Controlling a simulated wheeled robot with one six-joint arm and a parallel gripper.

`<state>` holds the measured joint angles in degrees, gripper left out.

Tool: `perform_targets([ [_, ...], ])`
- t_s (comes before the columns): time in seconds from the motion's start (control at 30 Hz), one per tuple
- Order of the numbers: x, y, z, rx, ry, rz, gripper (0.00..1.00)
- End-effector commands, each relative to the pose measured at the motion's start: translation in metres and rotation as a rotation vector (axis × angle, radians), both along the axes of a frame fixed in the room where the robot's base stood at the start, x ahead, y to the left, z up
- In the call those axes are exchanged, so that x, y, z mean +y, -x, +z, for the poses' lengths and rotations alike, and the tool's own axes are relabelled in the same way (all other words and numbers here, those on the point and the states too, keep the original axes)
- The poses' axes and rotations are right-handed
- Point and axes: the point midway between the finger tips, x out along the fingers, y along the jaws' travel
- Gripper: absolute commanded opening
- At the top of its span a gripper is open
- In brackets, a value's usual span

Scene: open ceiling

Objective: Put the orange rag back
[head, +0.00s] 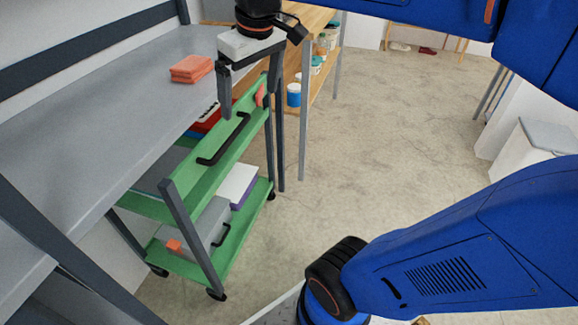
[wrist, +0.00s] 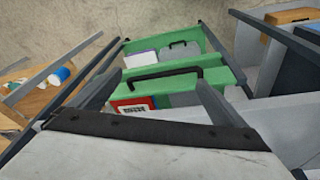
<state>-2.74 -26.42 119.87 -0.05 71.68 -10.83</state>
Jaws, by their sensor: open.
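A folded orange rag (head: 191,69) lies as a small flat stack on the grey worktop (head: 130,95), near its right edge in the head view. I cannot make it out in the wrist view. A smaller orange-red piece (head: 260,96) shows at the far end of the green cart's top tray; I cannot tell what it is. My gripper (head: 250,102) is open and empty, fingers pointing down, to the right of the folded rag and over the cart's far end. In the wrist view my gripper (wrist: 160,80) has nothing between its fingers.
The green cart (head: 233,150) stands beside the worktop, with a black handle and a red case (wrist: 133,104) in its top tray. A grey toolbox (head: 207,228) and a white-and-purple box (head: 238,185) are on its lower shelf. A wooden shelf stands behind.

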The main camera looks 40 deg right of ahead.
Motion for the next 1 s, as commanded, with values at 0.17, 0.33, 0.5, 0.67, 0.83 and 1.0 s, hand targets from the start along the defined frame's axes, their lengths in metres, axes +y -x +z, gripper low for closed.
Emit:
perform_targets([
  [0.17,-0.008,0.053,-0.054,-0.062,-0.024,-0.092,0.96],
  [0.33,-0.013,0.092,-0.103,-0.113,-0.047,-0.166,0.96],
  [0.5,-0.015,0.114,-0.135,-0.143,-0.061,-0.210,0.96],
  [0.67,-0.016,0.119,-0.144,-0.154,-0.066,-0.224,0.96],
  [0.83,-0.016,0.119,-0.144,-0.153,-0.066,-0.224,0.96],
  [1.0,-0.016,0.119,-0.144,-0.153,-0.066,-0.223,0.96],
])
